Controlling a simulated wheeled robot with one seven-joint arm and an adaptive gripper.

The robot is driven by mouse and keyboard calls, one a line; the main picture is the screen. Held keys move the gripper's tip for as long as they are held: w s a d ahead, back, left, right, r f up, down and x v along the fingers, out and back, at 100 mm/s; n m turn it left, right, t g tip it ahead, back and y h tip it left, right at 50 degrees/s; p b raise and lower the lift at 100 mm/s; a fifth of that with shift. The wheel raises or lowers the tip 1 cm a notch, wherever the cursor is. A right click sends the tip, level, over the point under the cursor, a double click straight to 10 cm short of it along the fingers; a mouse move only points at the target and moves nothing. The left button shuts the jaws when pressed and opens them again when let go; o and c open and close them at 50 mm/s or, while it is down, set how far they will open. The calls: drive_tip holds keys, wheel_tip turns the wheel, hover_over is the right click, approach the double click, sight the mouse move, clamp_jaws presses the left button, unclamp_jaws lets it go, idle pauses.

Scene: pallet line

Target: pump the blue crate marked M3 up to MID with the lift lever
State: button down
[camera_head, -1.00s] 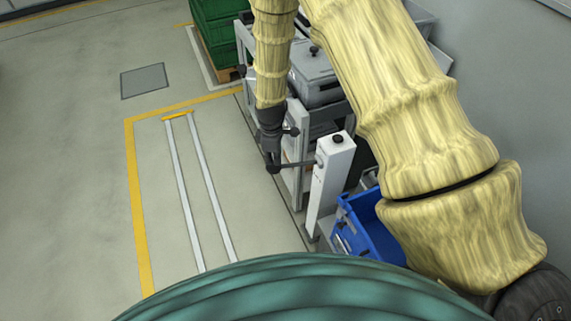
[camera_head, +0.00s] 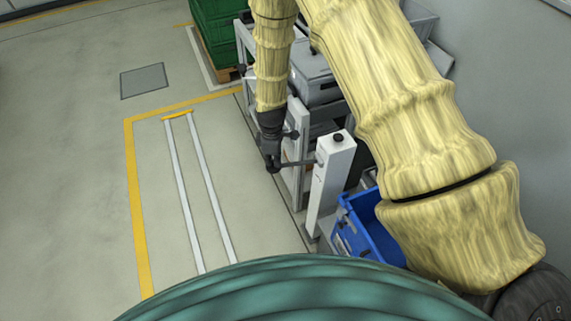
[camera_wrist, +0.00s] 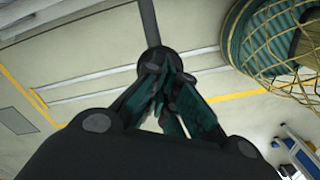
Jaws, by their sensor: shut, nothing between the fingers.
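The blue crate (camera_head: 365,228) stands low beside the white lift post (camera_head: 331,185), partly hidden by my arm and body; I cannot read its marking. The lift lever (camera_head: 296,163) is a dark bar that reaches left from the post and ends in a dark knob. My gripper (camera_head: 271,160) points down at the knob end of the lever, with its fingers shut. In the wrist view the fingers (camera_wrist: 167,95) are together right at the round dark knob (camera_wrist: 158,62), with the bar running up from it. I cannot tell whether they touch it.
Grey bins (camera_head: 317,78) sit on a rack behind the post. Green crates (camera_head: 215,35) on a pallet stand at the back. Two floor rails (camera_head: 199,190) and a yellow line (camera_head: 137,200) lie to the left, where the floor is clear.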

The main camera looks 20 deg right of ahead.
sight(270, 171)
drive_tip(key=shift+a+f+b, duration=0.3)
drive_tip(key=shift+f+b, duration=0.1)
drive_tip(key=shift+f, duration=0.5)
drive_tip(key=shift+a+f+b, duration=0.25)
drive_tip(key=shift+f+b, duration=0.2)
drive_tip(key=shift+f, duration=0.35)
drive_tip(key=shift+a+f+b, duration=0.1)
drive_tip(key=shift+f+b, duration=0.35)
drive_tip(key=shift+f, duration=0.45)
drive_tip(key=shift+f, duration=0.1)
